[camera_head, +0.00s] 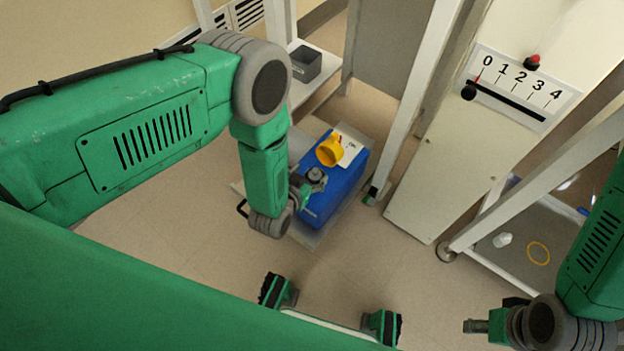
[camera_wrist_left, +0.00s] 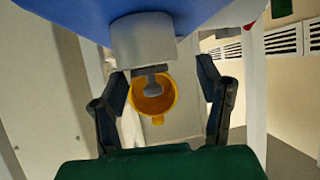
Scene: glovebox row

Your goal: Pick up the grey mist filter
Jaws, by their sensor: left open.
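The grey mist filter (camera_head: 316,176) appears to be the short grey cylinder on top of the blue unit (camera_head: 345,185). In the left wrist view the grey cylinder (camera_wrist_left: 143,42) shows large, with a small T-shaped part at its end. My left gripper (camera_head: 301,191) is right beside it in the head view. In the left wrist view its two dark fingers stand wide apart on either side, with nothing held between them; contact cannot be told. My right gripper (camera_head: 477,326) is far off at the lower right, and its jaws are too unclear to read.
A yellow cup-like part (camera_head: 329,151) sits on the blue unit by a white label. The unit stands on a low grey cart (camera_head: 305,236). A panel with a 0–4 scale (camera_head: 520,88) and a shelf with a yellow ring (camera_head: 538,253) are right.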

